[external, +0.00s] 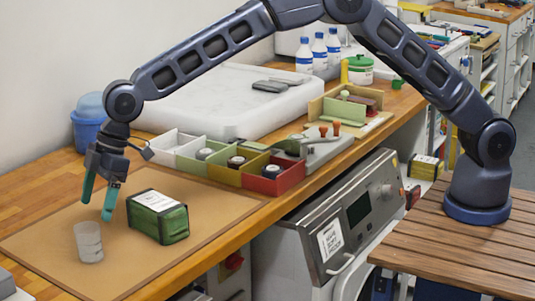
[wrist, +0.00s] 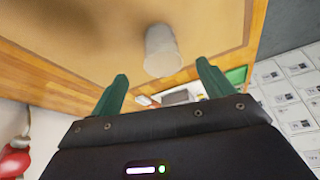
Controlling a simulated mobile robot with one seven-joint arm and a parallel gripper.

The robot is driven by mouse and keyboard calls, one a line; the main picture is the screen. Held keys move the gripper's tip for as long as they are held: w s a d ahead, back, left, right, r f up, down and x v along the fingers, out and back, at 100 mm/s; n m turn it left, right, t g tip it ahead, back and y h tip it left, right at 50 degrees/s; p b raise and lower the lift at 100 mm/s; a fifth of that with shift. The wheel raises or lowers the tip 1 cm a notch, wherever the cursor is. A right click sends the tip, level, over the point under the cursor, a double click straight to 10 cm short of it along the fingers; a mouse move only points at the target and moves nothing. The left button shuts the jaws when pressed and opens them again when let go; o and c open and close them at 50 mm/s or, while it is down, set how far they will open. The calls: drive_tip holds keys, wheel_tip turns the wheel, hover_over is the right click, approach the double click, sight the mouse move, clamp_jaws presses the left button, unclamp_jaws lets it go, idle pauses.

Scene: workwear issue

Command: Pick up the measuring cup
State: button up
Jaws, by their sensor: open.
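The measuring cup (external: 89,242) is a small translucent grey cup standing upright on the brown mat (external: 50,235) at the front left of the bench. My gripper (external: 98,204) has teal fingers pointing down and spread apart, with nothing between them. It is above and slightly behind the cup in the external view, not touching it. In the wrist view the cup (wrist: 162,50) appears beyond the gap between the two open fingertips (wrist: 163,70). A green box with a white top label (external: 157,216) lies on the mat just right of the cup.
A row of coloured open bins (external: 268,180) holding small round items stands behind the mat. A blue lidded container (external: 88,122) is at the back left, against the wall. The mat left of the cup is bare. The bench's front edge is close to the green box.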

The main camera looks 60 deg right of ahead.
sight(89, 241)
drive_tip(key=x, duration=0.9)
drive_tip(key=shift+s+a+f, duration=0.1)
drive_tip(key=shift+s+f, duration=0.05)
drive_tip(key=shift+f, duration=0.15)
drive_tip(key=shift+c, duration=0.2)
drive_tip(key=c, duration=1)
